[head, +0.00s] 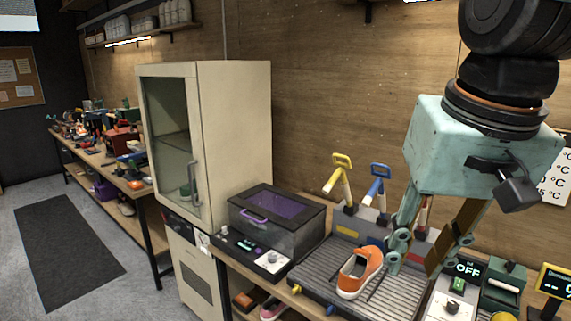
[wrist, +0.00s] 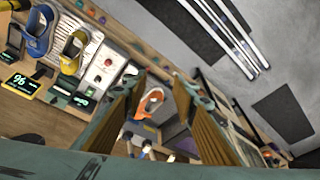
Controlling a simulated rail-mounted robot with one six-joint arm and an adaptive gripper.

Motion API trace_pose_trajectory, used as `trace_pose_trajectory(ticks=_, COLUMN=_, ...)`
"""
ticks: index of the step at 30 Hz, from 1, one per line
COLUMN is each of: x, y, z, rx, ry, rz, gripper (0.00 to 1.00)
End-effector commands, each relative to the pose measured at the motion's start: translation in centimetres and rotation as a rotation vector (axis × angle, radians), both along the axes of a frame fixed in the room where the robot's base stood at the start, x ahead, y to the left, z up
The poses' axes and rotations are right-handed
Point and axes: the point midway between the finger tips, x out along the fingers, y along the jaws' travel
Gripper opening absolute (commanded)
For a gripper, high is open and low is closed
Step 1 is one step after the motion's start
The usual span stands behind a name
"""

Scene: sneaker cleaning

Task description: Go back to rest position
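My gripper (head: 415,264) hangs at the right in the head view, its fingers spread and pointing down. It is open, with nothing between the fingers. In the wrist view its two fingers (wrist: 157,82) also stand apart. An orange sneaker with a white sole (head: 362,270) rests on the grey ribbed tray (head: 325,262), left of the gripper in the head view. An orange shape, apparently the sneaker (wrist: 150,102), shows beyond the gap between the fingers in the wrist view. The gripper hides part of the bench behind it.
Yellow-handled (head: 342,178) and blue-handled (head: 377,187) tools stand upright behind the tray. A dark lidded box with a purple window (head: 278,215) and a cream cabinet (head: 232,130) stand left. An "OFF" display (head: 467,269) and a green-topped device (head: 503,285) stand right.

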Motion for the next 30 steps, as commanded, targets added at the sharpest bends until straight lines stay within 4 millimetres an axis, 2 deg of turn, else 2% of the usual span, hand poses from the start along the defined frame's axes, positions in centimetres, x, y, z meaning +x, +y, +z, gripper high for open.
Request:
trace_pose_trajectory(ticks=12, x=-7.2, y=-1.2, z=-2.3, rx=-0.031, ry=-0.039, rz=0.077, gripper=0.26)
trace_pose_trajectory(ticks=18, x=-9.9, y=-1.5, z=-3.5, rx=-0.044, ry=-0.053, rz=0.108, gripper=0.26)
trace_pose_trajectory(ticks=24, x=-11.2, y=-1.6, z=-4.2, rx=-0.052, ry=-0.059, rz=0.125, gripper=0.26)
trace_pose_trajectory(ticks=30, x=-11.4, y=-1.7, z=-4.3, rx=-0.053, ry=-0.060, rz=0.129, gripper=0.26)
